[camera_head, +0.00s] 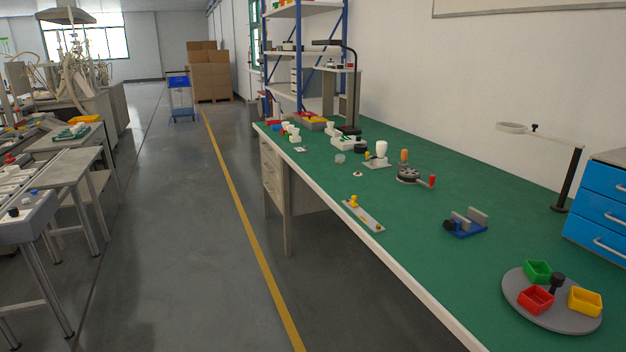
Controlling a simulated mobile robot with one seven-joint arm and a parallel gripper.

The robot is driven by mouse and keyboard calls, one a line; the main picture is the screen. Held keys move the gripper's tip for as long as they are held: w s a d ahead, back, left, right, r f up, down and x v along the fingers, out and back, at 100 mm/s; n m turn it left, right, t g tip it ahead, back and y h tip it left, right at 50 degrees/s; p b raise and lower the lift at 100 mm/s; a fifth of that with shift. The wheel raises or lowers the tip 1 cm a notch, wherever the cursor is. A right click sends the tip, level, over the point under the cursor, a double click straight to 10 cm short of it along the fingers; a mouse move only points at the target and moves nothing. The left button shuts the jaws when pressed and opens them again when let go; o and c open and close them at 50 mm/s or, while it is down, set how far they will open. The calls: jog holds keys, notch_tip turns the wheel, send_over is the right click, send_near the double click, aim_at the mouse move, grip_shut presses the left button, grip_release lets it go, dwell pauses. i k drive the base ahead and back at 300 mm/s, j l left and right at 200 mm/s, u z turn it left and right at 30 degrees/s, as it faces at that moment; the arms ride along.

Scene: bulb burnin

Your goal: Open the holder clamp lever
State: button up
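A white bulb-shaped piece (381,149) stands upright on a small grey base (377,164) near the middle of the green bench, with a small yellow part (367,155) beside it. Just right of it is a dark round device (408,174) with a red-tipped handle (431,181) reaching out to the right. An orange upright knob (404,155) shows behind that device. Which of these parts is the holder clamp lever, and whether it is open or closed, I cannot tell at this size. My gripper is not in view.
The green bench (450,210) also holds a plate with a yellow knob (360,213), a blue vise (466,224), a grey turntable (522,311) with coloured bins, a magnifier lamp (567,172) and blue drawers (600,205). The aisle floor (190,220) left of the bench is clear.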

aim_at(370, 158)
jog(key=i+l+z, duration=0.2)
jog(key=i, duration=0.35)
jog(key=i+z, duration=0.25)
jog(key=i, duration=0.3)
jog(key=i+j+z, duration=0.25)
jog(key=i+j, duration=0.25)
jog(key=j, duration=0.15)
jog(key=i+j+z, duration=0.25)
jog(key=i+j, duration=0.2)
jog(key=j, duration=0.3)
jog(key=i+j+z, duration=0.15)
jog(key=j, duration=0.25)
jog(key=i+j+z, duration=0.1)
jog(key=i+j, duration=0.15)
jog(key=j, duration=0.15)
